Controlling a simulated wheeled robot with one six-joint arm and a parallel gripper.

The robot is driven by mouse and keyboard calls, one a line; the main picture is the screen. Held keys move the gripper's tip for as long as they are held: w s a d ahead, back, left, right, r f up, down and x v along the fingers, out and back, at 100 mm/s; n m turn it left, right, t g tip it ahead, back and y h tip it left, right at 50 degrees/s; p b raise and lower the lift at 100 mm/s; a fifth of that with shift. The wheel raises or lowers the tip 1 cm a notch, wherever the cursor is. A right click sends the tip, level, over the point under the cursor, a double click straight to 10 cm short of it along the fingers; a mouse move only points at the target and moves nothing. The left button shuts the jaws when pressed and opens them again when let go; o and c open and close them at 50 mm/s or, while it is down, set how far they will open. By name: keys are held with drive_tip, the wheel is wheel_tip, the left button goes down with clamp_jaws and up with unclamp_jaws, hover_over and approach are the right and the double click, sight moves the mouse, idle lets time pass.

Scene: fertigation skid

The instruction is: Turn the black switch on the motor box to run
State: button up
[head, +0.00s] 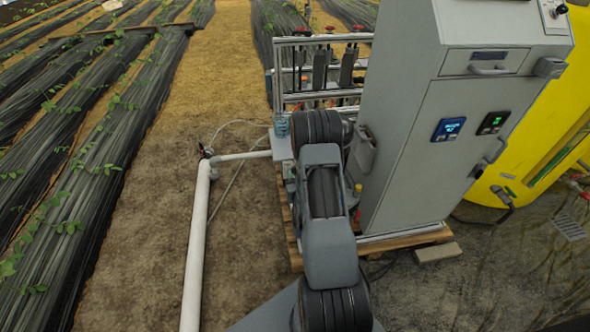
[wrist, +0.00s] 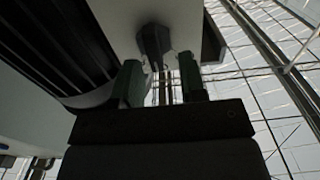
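In the wrist view, a black switch handle (wrist: 154,42) hangs from a light grey box face (wrist: 122,18), which I take to be the motor box. My gripper (wrist: 160,68) is open, with two dark green fingers pointing at that face. The handle's narrow end appears between the fingertips, with a visible gap on each side. I cannot tell how deep the handle sits between them or which setting it points to. In the head view, my own arm hides my gripper, and I cannot make out this switch there.
A tall grey cabinet (head: 420,150) with two small displays stands right of my arm on a wooden pallet (head: 425,236). A yellow tank (head: 545,150) is behind it. A pipe rack (head: 322,70) lies beyond my arm. A white pipe (head: 197,250) runs along the ground at left.

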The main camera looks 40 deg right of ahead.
drive_tip(key=shift+w+d, duration=0.2)
drive_tip(key=shift+d, duration=0.05)
clamp_jaws()
idle(0.3)
